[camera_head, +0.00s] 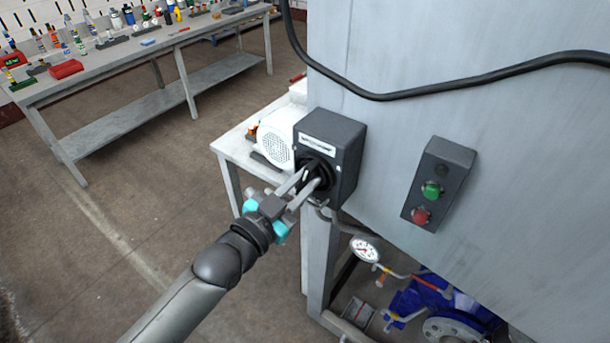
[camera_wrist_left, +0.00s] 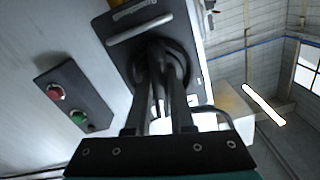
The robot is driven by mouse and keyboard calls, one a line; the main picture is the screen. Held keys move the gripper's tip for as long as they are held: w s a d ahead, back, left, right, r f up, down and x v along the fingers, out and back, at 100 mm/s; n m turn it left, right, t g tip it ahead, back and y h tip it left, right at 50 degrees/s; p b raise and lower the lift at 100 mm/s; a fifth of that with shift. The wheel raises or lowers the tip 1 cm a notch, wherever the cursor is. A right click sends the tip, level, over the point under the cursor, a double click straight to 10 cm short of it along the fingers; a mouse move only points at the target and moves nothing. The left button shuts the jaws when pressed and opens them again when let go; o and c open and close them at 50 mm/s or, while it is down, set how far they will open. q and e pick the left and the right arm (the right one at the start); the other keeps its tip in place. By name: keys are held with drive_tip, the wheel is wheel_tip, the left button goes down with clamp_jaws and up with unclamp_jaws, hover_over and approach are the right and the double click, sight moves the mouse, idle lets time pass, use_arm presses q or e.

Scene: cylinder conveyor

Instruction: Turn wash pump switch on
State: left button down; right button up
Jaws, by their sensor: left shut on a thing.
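The wash pump switch is a dark box (camera_head: 345,140) with a white label and a round black knob (camera_head: 318,166), mounted at the left edge of a grey panel. My left gripper (camera_head: 307,184) reaches it from the lower left and is shut on the knob. In the left wrist view the two fingers (camera_wrist_left: 160,95) extend to the round knob base (camera_wrist_left: 165,55) below the label. The fingers hide most of the knob's grip, so its exact angle is hard to tell. My right gripper is not in view.
A button box (camera_head: 440,185) with green and red buttons is on the panel to the right. A black cable (camera_head: 450,86) crosses above. A pressure gauge (camera_head: 365,249) and blue pump (camera_head: 435,300) sit below. A workbench (camera_head: 130,52) stands far left, with open floor between.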

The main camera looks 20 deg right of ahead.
use_arm(q)
drive_tip(key=shift+n, duration=1.6)
drive_tip(key=c, duration=0.8)
unclamp_jaws()
drive_tip(key=v, duration=1.5)
drive_tip(key=shift+s, duration=0.1)
